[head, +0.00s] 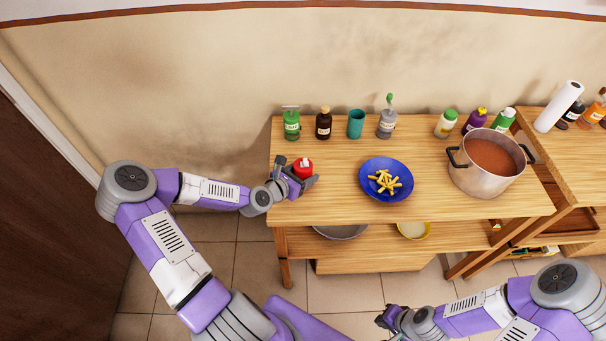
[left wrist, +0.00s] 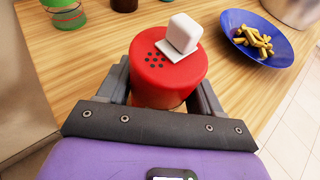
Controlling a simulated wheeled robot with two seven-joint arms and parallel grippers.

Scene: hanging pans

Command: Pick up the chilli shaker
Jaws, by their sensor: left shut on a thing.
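The chilli shaker (head: 303,168) has a red lid and is at the left end of the wooden table's top. In the left wrist view its red lid (left wrist: 157,72) shows a cluster of dark holes and a small white flap. My left gripper (head: 297,177) is shut on the shaker, with one finger on each side of it. The shaker looks upright; its lower body is mostly hidden, so I cannot tell whether it touches the table. My right gripper (head: 388,319) is low in front of the table, and its finger gap is not clear.
A blue plate of fries (head: 370,164) and a large pot of brown-red soup (head: 484,178) stand to the right. Bottles line the back, including a green bottle (head: 291,127) and a teal cup (head: 356,124). Bowls sit on the lower shelf. Bare tabletop separates shaker and plate.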

